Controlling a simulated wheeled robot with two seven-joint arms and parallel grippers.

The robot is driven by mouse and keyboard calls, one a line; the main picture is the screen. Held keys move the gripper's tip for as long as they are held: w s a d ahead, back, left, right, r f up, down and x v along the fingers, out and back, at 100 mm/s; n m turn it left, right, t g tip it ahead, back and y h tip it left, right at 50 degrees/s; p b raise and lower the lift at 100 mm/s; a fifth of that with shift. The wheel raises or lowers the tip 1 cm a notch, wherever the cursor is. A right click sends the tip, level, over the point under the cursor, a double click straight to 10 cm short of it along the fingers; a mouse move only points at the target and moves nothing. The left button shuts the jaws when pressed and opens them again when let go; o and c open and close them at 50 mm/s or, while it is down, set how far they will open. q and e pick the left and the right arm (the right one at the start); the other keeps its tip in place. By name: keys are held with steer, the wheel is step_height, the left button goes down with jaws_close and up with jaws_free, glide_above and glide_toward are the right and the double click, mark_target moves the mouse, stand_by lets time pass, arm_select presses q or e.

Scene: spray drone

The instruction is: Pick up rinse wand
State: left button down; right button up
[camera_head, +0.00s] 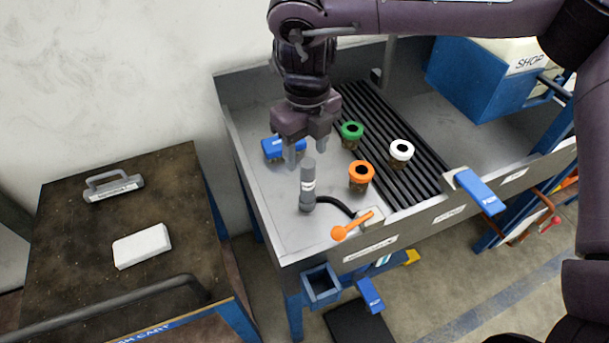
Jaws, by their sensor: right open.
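The rinse wand seems to be the grey upright cylinder (308,186) with a pale label, standing in the grey sink tray (285,247). A black hose (336,205) runs from its foot to a fitting with an orange lever (352,226) at the front rim. My right gripper (306,158) points down with its fingers apart and empty. In the picture its fingertips are just above the wand's top; I cannot tell the exact gap in depth. My left gripper is not in view.
Green (351,131), white (401,150) and orange-topped jars (360,174) stand by the black slats, right of the wand. A blue block (284,148) lies behind the gripper. A brown cart (75,245) with a white block (141,246) stands left.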

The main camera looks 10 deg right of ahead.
mark_target(308, 162)
steer(key=shift+w+d+f, duration=0.15)
steer(key=shift+w+f, duration=0.1)
steer(key=shift+w, duration=0.5)
steer(key=f, duration=0.1)
steer(key=f+p, duration=0.1)
steer(key=f, duration=0.1)
steer(key=shift+s+d+f, duration=0.15)
steer(key=shift+s+f, duration=0.05)
steer(key=shift+s, duration=0.15)
steer(key=f, duration=0.2)
steer(key=shift+w+f+p, duration=0.25)
steer(key=shift+f+p, duration=0.1)
steer(key=shift+p, duration=0.05)
steer(key=shift+f, duration=0.35)
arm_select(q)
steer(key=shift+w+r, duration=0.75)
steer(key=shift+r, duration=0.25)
arm_select(e)
jaws_close()
